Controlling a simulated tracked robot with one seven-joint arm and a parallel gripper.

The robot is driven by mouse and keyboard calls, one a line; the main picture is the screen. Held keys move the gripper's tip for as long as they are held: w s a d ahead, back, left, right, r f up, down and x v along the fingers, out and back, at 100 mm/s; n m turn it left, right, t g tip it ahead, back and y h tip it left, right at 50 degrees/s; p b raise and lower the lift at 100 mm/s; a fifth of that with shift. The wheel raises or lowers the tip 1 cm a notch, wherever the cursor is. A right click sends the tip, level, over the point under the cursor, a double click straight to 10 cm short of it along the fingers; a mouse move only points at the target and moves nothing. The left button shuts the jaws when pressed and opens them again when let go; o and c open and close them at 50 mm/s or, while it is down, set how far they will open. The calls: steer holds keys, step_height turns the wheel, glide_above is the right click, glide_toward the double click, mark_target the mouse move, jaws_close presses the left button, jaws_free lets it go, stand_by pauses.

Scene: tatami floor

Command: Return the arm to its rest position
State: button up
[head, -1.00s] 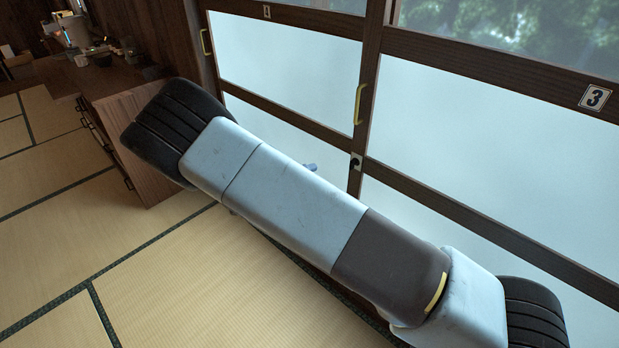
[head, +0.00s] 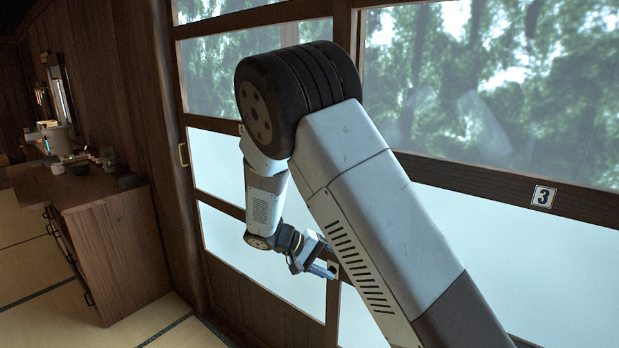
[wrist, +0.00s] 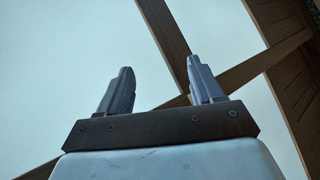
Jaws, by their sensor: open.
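My arm rises from the lower right of the head view to a high black elbow, then folds down to the forearm. My gripper (head: 326,271) hangs at the end of the forearm, in front of the sliding door's frosted panes. In the wrist view my gripper (wrist: 157,85) shows two blue-grey fingers spread apart with nothing between them. Behind the fingers are a frosted pane and dark wooden door bars. I cannot tell exactly how far the fingertips are from the door.
The sliding doors (head: 552,240) fill the right, with a "3" plate (head: 543,196) and a yellow pull (head: 183,155). A wooden cabinet (head: 115,240) stands at the left with small items on top. The tatami floor (head: 25,265) by it is clear.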

steer(key=s+d+r+m+g+y, duration=0.1)
steer(key=s+d+r+y, duration=0.35)
steer(key=d+r, duration=0.2)
steer(key=s+d+r+m+y, duration=0.1)
steer(key=s+d+r+y, duration=0.2)
steer(key=s+d+r, duration=0.4)
steer(key=s+d+r+t+y, duration=0.4)
steer(key=s+r, duration=0.6)
steer(key=s, duration=0.5)
steer(key=shift+r+m+t, duration=0.3)
steer(key=shift+r+t, duration=0.05)
steer(key=shift+t, duration=0.45)
steer(key=shift+d, duration=0.1)
